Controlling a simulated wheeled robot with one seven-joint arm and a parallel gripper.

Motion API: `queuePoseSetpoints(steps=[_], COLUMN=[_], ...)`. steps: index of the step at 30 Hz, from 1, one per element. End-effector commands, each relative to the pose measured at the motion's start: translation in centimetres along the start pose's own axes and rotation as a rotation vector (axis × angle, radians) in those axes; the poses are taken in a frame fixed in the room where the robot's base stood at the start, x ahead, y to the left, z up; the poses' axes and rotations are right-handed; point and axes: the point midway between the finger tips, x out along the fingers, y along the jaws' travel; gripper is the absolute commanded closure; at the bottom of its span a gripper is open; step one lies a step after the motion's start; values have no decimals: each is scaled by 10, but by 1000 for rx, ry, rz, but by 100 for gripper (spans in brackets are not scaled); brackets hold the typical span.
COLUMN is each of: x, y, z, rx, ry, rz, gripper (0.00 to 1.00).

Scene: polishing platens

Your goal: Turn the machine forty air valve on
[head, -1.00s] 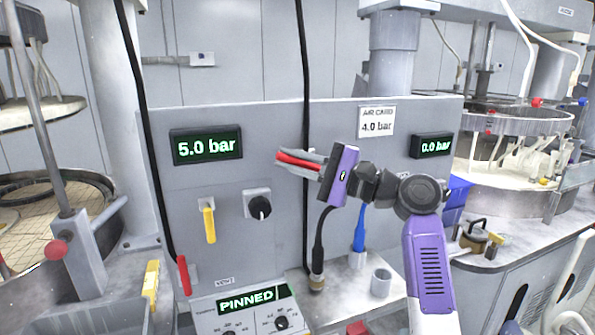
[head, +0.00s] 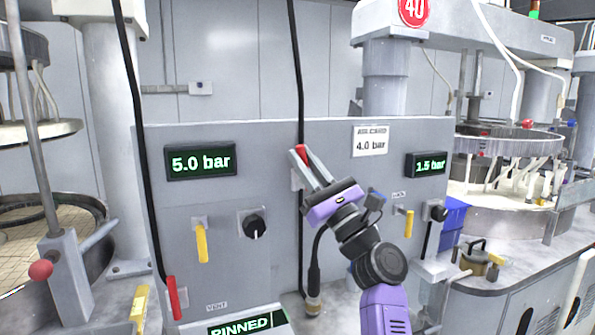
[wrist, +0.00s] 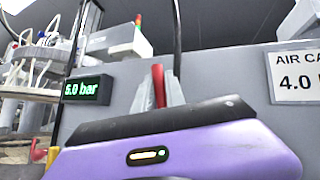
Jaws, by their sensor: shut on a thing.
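My gripper (head: 301,158) is shut on a red lever (head: 301,151), in front of the grey panel beside the black vertical hose. The lever's red end shows between the grey fingers and points up. In the wrist view the red lever (wrist: 158,84) stands nearly upright between the fingers. Its pivot is hidden behind the fingers, over a light plate. The round red sign (head: 413,10) reads 40, above the right-hand machine. The right display (head: 430,164) reads 1.5 bar. A card (head: 369,142) under the sign reads "AIR CARD 4.0 bar".
The left display (head: 200,161) reads 5.0 bar, above a yellow handle (head: 201,242) and black knob (head: 254,227). Another red lever (head: 173,298) is at lower left.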

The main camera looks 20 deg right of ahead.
Motion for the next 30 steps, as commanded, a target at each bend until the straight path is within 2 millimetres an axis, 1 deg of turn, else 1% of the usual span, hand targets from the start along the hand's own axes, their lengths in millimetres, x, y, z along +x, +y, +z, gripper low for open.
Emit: queuePoseSetpoints(steps=[1, 12, 30], x=[-3, -5, -5], y=[-1, -11, -14], z=[-4, -2, -2], rx=[27, 147, 172], ry=[-4, -38, -44], rz=[-24, -148, -174], gripper=[100, 100, 100])
